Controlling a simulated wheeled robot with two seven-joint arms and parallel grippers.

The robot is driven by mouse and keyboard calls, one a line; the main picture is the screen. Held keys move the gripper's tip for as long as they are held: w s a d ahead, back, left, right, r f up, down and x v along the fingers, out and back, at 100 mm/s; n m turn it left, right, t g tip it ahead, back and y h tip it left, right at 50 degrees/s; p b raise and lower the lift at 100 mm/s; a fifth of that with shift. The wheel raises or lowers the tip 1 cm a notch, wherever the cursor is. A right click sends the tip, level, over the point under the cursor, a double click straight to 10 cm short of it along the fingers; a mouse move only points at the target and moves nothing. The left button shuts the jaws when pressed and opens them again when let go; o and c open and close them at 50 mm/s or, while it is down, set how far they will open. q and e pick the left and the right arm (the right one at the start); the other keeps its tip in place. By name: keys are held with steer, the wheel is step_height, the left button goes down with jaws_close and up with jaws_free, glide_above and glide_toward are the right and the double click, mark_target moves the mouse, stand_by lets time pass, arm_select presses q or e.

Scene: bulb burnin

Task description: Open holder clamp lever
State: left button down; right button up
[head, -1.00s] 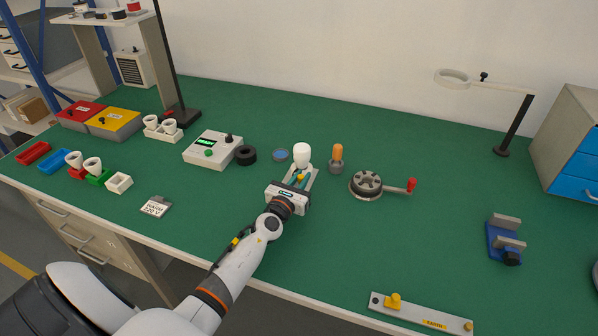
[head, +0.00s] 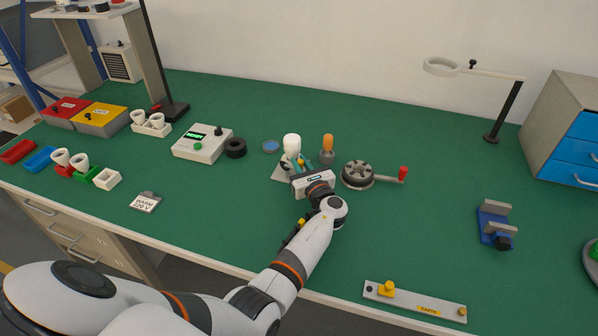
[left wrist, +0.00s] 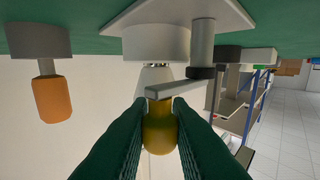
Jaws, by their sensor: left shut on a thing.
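The bulb holder has a pale grey base plate (head: 283,173) on the green bench. A white bulb (head: 291,144) stands upright in it. In the left wrist view, which is upside down, the holder shows as a light grey cylinder (left wrist: 156,43) beside a post (left wrist: 202,42). A grey clamp lever (left wrist: 174,88) runs from the post and ends in a yellow knob (left wrist: 160,130). My left gripper (head: 303,161) is at the holder's right side, its fingers shut on that knob. The knob is mostly hidden in the head view. My right gripper is out of view.
An orange-handled tool (head: 327,146) stands close behind my left gripper. A round fixture (head: 358,174) with a red-handled crank is just to the right. The bench front is mostly clear.

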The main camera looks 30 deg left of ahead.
arm_select(q)
steer(key=shift+w+f+n+g+y+b, duration=0.1)
steer(key=shift+w+n+g+y+b, duration=0.1)
steer(key=shift+n+g+y+b, duration=0.3)
steer(key=c, duration=1.4)
jaws_free()
steer(key=shift+o, duration=0.2)
steer(key=shift+a, duration=0.1)
